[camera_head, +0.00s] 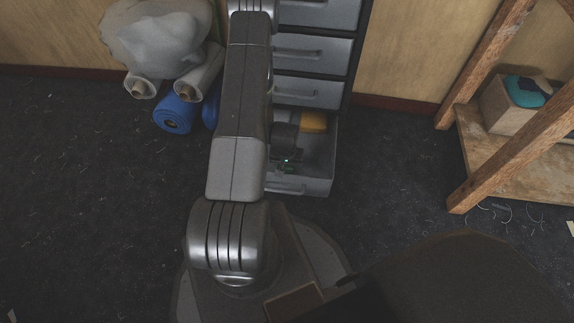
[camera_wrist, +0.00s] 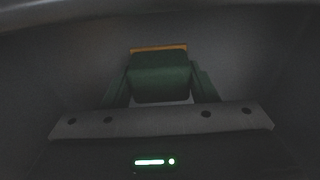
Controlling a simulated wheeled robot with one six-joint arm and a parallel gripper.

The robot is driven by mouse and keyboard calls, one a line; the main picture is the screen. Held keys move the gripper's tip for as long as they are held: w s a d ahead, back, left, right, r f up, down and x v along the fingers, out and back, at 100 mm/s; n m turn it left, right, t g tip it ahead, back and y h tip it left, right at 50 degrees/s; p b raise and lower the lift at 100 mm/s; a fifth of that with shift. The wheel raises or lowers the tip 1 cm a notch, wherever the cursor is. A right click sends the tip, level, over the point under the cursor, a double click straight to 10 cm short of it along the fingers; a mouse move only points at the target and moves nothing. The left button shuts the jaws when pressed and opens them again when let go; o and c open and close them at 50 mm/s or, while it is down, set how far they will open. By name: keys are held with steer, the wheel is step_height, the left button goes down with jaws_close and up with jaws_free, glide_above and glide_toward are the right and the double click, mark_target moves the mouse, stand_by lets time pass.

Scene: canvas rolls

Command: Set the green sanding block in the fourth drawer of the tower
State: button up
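The grey drawer tower (camera_head: 357,45) stands against the wall in the head view. Its lowest visible drawer (camera_head: 318,186) is pulled out, and the drawers above it are closed. My gripper (camera_head: 286,167) is down inside the open drawer, partly hidden by my arm. In the wrist view the green sanding block (camera_wrist: 160,77) sits between the two fingers of my gripper (camera_wrist: 161,90), which appear to touch its sides. The picture is dark, and I cannot tell whether the block touches the drawer floor.
An orange-yellow object (camera_head: 314,121) lies at the back of the open drawer. A wooden shelf (camera_head: 520,165) with a box and a teal item stands at right. Canvas rolls, one blue (camera_head: 174,115), lie at left. Open dark floor lies between.

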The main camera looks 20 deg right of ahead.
mark_target(286, 168)
steer(key=o, duration=0.4)
steer(key=shift+o, duration=0.2)
step_height(286, 168, up, 12)
steer(key=s+p, duration=0.1)
steer(key=p, duration=0.7)
steer(key=shift+s+a, duration=0.15)
steer(key=shift+a, duration=0.2)
steer(key=shift+r, duration=0.1)
